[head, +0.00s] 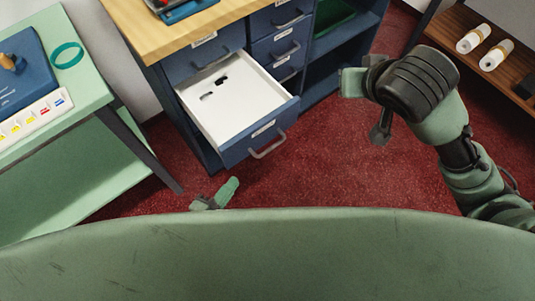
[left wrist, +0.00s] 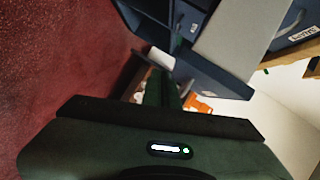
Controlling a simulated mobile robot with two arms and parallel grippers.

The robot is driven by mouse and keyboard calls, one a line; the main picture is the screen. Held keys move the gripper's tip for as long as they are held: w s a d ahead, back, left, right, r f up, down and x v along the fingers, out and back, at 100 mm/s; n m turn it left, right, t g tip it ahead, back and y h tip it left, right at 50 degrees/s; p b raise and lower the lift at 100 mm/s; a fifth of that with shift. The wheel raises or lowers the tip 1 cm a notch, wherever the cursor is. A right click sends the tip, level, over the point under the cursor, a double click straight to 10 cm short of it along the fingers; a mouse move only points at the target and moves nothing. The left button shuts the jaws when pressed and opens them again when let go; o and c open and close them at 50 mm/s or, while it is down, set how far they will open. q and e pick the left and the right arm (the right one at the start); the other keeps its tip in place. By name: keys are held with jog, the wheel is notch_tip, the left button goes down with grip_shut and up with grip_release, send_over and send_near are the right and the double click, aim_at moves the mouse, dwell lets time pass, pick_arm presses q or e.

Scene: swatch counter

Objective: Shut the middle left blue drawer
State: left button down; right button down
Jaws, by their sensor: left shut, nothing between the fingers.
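The middle left blue drawer (head: 288,119) stands pulled far out of the cabinet in the head view. Its white inside (head: 240,110) holds a few small dark items. Its front has a grey handle (head: 268,150) and a white label. In the left wrist view the drawer (left wrist: 215,76) is ahead of the fingers, to the upper right. My left gripper (head: 232,185) is shut and empty, low in front of the drawer front and apart from it in the head view.
The blue cabinet's other drawers (head: 280,44) look shut beneath a wooden top (head: 180,30). A pale green table (head: 95,90) stands at the left. A wooden shelf (head: 500,80) with white rolls is at the right. Red carpet (head: 320,165) is clear before the cabinet.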

aim_at(218, 93)
pick_arm(q)
jog(key=s+d+r+m+t+h+b, duration=0.1)
jog(key=d+r+m+h+b, duration=0.35)
jog(key=r, duration=0.55)
jog(key=shift+m+y, duration=0.25)
jog(key=shift+m, duration=0.3)
jog(key=x, duration=0.3)
jog(key=w+a+p+x, duration=0.1)
jog(key=x, duration=0.3)
jog(key=a+p+x, duration=0.1)
jog(key=x, duration=0.2)
jog(key=shift+w+d+r, duration=0.15)
jog(key=shift+w+d, duration=0.05)
jog(key=shift+w, duration=0.4)
jog(key=shift+w+a, duration=0.3)
jog(key=shift+w, duration=0.05)
jog(key=w+a, duration=0.1)
jog(key=w, duration=0.1)
jog(key=w+a, duration=0.2)
jog(key=w+a+p, duration=0.1)
jog(key=w+a, duration=0.1)
jog(key=w, duration=0.1)
jog(key=w+a, duration=0.2)
jog(key=w, duration=0.1)
jog(key=w+a+b, duration=0.1)
jog(key=w+a, duration=0.4)
jog(key=w, duration=0.2)
jog(key=shift+a+b, duration=0.2)
jog(key=shift+b, duration=0.1)
